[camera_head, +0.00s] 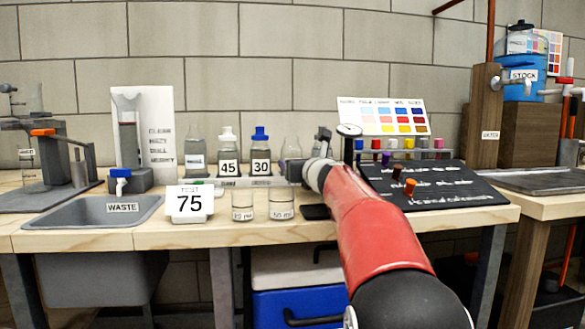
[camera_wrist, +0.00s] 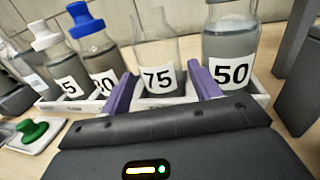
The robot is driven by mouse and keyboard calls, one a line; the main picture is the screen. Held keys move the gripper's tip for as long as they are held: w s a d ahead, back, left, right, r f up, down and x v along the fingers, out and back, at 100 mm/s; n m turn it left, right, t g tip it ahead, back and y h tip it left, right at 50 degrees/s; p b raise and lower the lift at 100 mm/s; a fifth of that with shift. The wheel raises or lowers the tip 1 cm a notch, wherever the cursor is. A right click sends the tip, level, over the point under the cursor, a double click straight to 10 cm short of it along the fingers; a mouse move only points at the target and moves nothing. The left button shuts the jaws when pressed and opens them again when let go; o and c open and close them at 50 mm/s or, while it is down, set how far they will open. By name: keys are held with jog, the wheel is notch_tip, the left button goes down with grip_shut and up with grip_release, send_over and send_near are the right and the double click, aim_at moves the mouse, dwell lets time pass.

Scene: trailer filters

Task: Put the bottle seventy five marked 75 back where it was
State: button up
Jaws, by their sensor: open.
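The bottle marked 75 (camera_wrist: 156,60) is clear, uncapped and looks nearly empty. It stands upright in the pale bottle rack (camera_wrist: 262,98), between bottle 30 (camera_wrist: 98,55) and bottle 50 (camera_wrist: 231,45). In the head view the bottle (camera_head: 291,148) is partly hidden by my arm, and its label does not show. My gripper (camera_wrist: 162,88) is open, with one purple finger on each side of bottle 75 near its base. I cannot tell whether the fingers touch it. In the head view my gripper (camera_head: 297,172) is small and at the rack.
Bottle 45 (camera_head: 228,145) stands left of blue-capped bottle 30 (camera_head: 260,145). A "TEST 75" card (camera_head: 189,203) and two beakers (camera_head: 242,205) (camera_head: 281,204) stand in front. A green stopper (camera_wrist: 34,131) lies at left. The waste sink (camera_head: 90,212) is left; a dark board (camera_head: 440,187) is right.

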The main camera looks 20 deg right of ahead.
jog(key=s, duration=0.6)
jog(key=shift+s+a, duration=0.3)
jog(key=shift+s, duration=0.05)
jog(key=shift+s, duration=0.1)
